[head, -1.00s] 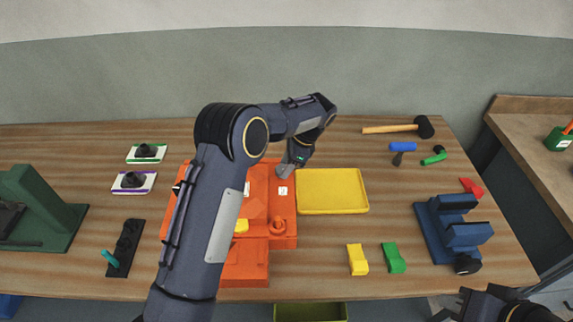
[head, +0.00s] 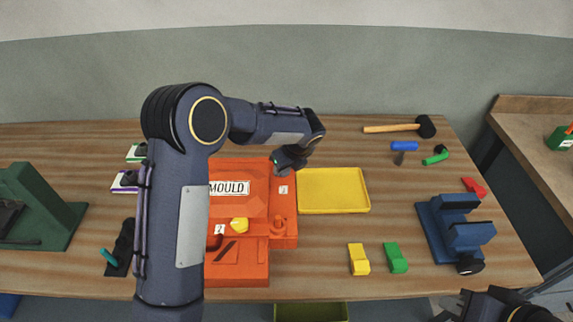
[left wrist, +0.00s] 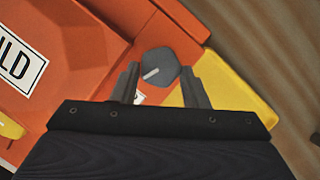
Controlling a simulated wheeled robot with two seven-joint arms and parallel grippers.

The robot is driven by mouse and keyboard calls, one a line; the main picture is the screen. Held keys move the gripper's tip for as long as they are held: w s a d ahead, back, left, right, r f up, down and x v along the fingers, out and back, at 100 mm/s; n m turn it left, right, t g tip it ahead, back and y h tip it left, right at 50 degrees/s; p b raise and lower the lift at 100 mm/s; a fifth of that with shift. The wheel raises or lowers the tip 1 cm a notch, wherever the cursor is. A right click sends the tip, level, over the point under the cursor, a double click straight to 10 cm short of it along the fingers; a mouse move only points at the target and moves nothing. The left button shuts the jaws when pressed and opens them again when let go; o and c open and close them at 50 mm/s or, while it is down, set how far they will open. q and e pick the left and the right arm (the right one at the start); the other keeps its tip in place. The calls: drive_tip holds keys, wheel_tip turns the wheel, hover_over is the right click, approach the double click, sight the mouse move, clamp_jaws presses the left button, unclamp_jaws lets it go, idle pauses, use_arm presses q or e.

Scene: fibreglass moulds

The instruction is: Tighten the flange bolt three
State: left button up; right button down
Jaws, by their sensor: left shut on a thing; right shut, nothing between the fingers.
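The orange mould (head: 240,268) lies on the bench, with a MOULD label on its top. My left gripper (head: 280,170) is at the mould's back right corner, beside a small white label (head: 283,189). In the left wrist view, the left gripper (left wrist: 165,85) is shut on a grey many-sided bolt head (left wrist: 160,66) with a white line on it. The mould (left wrist: 90,40) lies around and under it there. In the head view the bolt is hidden by the gripper. My right gripper (head: 466,302) is shut and empty at the lower right, off the bench's front edge.
A yellow tray (head: 333,190) sits right beside the mould. A yellow block (head: 358,259) and a green block (head: 395,258) lie in front. A blue vise (head: 460,233) and a mallet (head: 400,127) are at the right. A dark green stand (head: 40,205) is at the left.

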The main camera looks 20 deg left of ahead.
use_arm(q)
drive_tip(key=m, duration=0.2)
drive_tip(key=m+t+h+p, duration=0.1)
drive_tip(key=shift+s+a+r+m, duration=0.15)
drive_tip(key=shift+a+m, duration=0.05)
drive_tip(key=shift+m, duration=0.2)
drive_tip(key=m+p, duration=0.1)
drive_tip(key=m+h+p, duration=0.1)
drive_tip(key=m, duration=0.1)
drive_tip(key=m+h+p, duration=0.1)
drive_tip(key=shift+s+a+t, duration=0.1)
drive_tip(key=shift+a+t, duration=0.15)
drive_tip(key=shift+t, duration=0.05)
drive_tip(key=m, duration=0.3)
drive_tip(key=shift+a+h+p, duration=0.15)
drive_tip(key=shift+h+p, duration=0.2)
drive_tip(key=shift+h, duration=0.05)
drive_tip(key=shift+a+m+h, duration=0.1)
drive_tip(key=shift+m+h, duration=0.4)
drive_tip(key=shift+m, duration=1)
drive_tip(key=o, duration=1)
drive_tip(key=shift+c, duration=0.2)
